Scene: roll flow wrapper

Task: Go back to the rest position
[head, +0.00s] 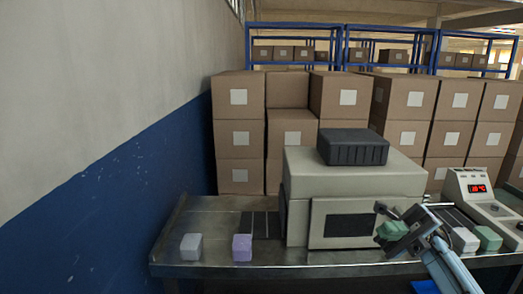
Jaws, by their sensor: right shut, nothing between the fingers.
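My right gripper (404,222) is in front of the right end of the wrapper machine (300,225), its arm coming in from the lower right. It is shut with nothing held. A green block (391,230) shows just beside and behind it; whether they touch I cannot tell. A white block (465,240) and another green block (488,238) lie on the line to the right of my arm. A pale grey block (191,247) and a purple block (242,248) sit apart on the left of the metal table (215,270). My left gripper is not in view.
A dark ribbed box (352,148) rests on the machine. A control unit (465,184) with a red display stands at the right. Stacked cartons (239,133) and blue racks (343,48) fill the back. A wall (100,140) bounds the left. The table front at left is clear.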

